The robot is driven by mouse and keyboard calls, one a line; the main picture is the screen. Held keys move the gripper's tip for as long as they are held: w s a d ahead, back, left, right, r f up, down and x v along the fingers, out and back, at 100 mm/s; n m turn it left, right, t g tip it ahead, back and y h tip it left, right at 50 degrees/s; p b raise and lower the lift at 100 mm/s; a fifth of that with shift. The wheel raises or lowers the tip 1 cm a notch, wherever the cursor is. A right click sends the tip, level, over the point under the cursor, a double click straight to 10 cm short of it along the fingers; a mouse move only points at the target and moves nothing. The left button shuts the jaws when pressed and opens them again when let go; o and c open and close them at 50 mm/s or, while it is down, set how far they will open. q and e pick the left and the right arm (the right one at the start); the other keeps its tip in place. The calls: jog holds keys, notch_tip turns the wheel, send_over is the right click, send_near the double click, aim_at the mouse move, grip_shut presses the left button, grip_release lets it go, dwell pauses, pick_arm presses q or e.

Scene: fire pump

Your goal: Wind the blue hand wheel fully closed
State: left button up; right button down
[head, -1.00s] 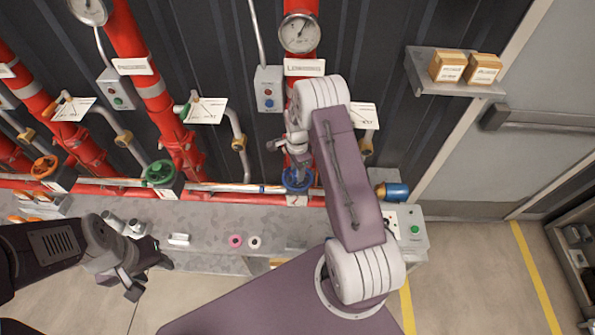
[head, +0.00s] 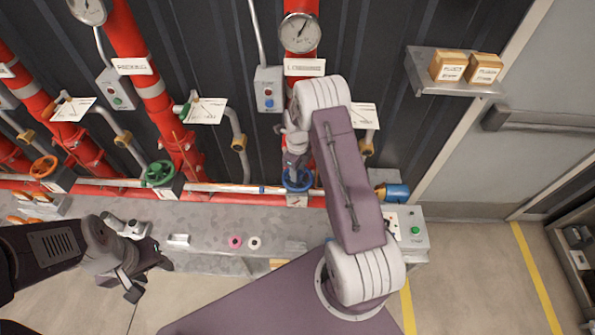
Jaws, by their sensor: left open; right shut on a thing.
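The blue hand wheel (head: 297,183) sits low on the red pipe at the middle of the head view, partly hidden by my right arm. My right gripper (head: 294,170) points down at the wheel from above and is shut on its rim, as far as I can see. The fingertips are small and partly covered by the wrist. My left gripper (head: 148,278) is open and empty at the lower left, in front of the bench and well away from the wheel.
A green hand wheel (head: 160,173) and an orange hand wheel (head: 44,167) sit further left. A grey bench (head: 205,215) below bears a pink ring (head: 235,242) and a white ring (head: 254,243). A blue cylinder (head: 397,193) lies right of my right arm.

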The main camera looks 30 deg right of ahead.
jog(key=shift+w+r, duration=0.1)
jog(key=shift+w, duration=0.05)
jog(key=m, duration=0.6)
jog(key=m+p, duration=0.1)
jog(key=p, duration=0.2)
jog(key=shift+d+r+p, duration=0.1)
jog(key=shift+r+p, duration=0.2)
jog(key=shift+r, duration=0.05)
jog(key=m+p, duration=0.1)
jog(key=p, duration=0.1)
jog(key=shift+f+p, duration=0.15)
jog(key=shift+p, duration=0.2)
jog(key=shift+w+f, duration=0.1)
jog(key=shift+f, duration=0.05)
jog(key=c, duration=1.1)
grip_release()
jog(key=shift+f, duration=0.15)
